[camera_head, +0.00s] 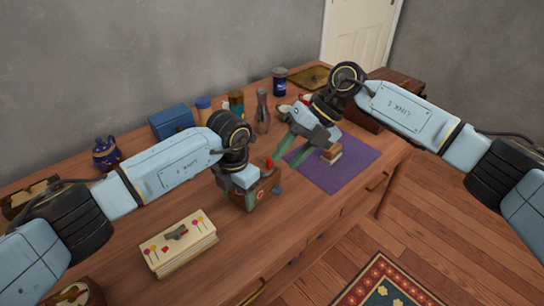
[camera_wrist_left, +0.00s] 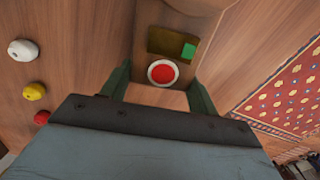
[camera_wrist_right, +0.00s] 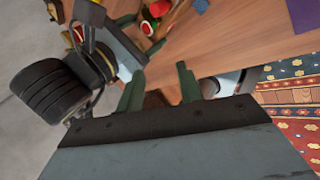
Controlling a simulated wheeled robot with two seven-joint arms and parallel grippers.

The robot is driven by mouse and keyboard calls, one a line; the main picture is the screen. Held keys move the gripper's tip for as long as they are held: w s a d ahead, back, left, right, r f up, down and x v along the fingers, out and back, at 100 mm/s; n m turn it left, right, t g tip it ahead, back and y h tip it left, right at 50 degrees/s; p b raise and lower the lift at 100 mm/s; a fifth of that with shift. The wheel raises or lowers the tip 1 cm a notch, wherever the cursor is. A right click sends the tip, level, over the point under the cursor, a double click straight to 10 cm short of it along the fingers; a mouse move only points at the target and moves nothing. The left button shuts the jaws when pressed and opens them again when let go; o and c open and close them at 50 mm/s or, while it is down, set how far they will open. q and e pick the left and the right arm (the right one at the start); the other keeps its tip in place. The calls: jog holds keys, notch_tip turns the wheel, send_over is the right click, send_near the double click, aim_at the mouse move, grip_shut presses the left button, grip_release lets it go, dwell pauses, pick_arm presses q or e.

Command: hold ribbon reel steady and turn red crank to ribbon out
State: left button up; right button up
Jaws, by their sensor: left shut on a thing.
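My left gripper (camera_head: 246,190) is shut on the case. In the left wrist view the fingers flank the wooden case (camera_wrist_left: 207,55), which has a red button in a white ring (camera_wrist_left: 162,72) and a window with a green square (camera_wrist_left: 189,51). My right gripper (camera_head: 289,157) is open, just right of the red knob and apart from it. No ribbon is clearly visible.
A purple mat (camera_head: 348,174) bearing a small block stack (camera_head: 331,154) lies at the right. A blue box (camera_head: 171,121), a glass bottle (camera_head: 262,112) and jars stand behind. A patterned rug (camera_head: 385,285) is on the floor.

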aim_at(270, 159)
notch_tip(270, 159, up, 6)
jog(key=w+f+n+t+h, duration=0.1)
jog(key=w+n+t+h, duration=0.1)
jog(key=n+t+h, duration=0.45)
jog(key=w+a+f, duration=0.1)
jog(key=f, duration=0.2)
jog(key=w+a+f+n+g+y, duration=0.1)
jog(key=f, duration=0.3)
jog(key=w+a+f+y, duration=0.1)
jog(key=a+f, duration=0.1)
jog(key=f, duration=0.1)
jog(key=shift+f+n+g+y, duration=0.15)
jog(key=shift+n+g+y, duration=0.1)
jog(key=shift+g, duration=0.1)
jog(key=shift+d, duration=0.1)
grip_shut()
